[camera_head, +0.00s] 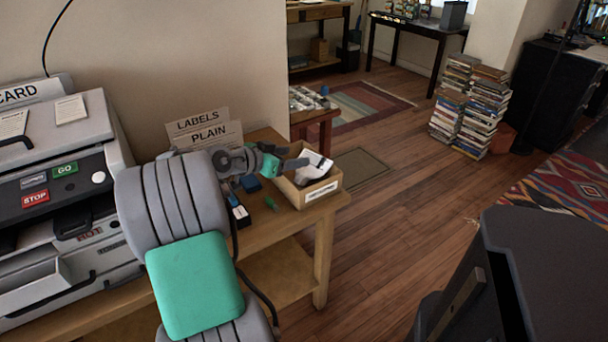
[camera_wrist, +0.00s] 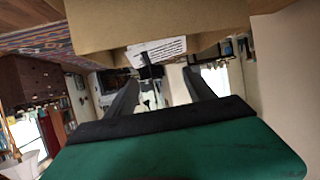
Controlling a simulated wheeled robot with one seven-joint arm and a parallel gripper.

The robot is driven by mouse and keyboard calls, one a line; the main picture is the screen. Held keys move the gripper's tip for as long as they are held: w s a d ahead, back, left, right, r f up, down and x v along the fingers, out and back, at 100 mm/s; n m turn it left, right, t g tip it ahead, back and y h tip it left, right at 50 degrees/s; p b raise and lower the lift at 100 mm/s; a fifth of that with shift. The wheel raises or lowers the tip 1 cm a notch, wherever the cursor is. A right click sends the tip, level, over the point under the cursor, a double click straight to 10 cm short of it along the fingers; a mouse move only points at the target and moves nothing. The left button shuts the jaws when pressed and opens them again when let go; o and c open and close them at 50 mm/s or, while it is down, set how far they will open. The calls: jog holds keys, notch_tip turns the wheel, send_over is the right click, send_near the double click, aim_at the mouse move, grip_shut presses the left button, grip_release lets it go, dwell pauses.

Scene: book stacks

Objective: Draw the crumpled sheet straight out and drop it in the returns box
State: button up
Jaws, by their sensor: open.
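A small open cardboard box (camera_head: 290,193) with a white label on its front stands at the right end of the wooden table. A white, bent piece that looks like paper (camera_head: 317,165) sits in it; I cannot tell whether it is the crumpled sheet. My gripper (camera_head: 298,163) is open at the left of the box's opening, close to the white piece. In the wrist view, my two dark fingers (camera_wrist: 162,76) are spread with nothing held between them.
A grey machine (camera_head: 70,190) with GO and STOP buttons fills the left of the table. LABELS and PLAIN signs (camera_head: 215,135) stand behind my arm. Open wooden floor (camera_head: 400,230) lies to the right.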

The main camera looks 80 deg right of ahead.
jog(key=s+a+r+p, duration=0.2)
jog(key=s+a+r, duration=0.2)
jog(key=a+r, duration=0.6)
jog(key=a, duration=0.3)
jog(key=shift+a+r, duration=0.2)
jog(key=shift+r, duration=0.05)
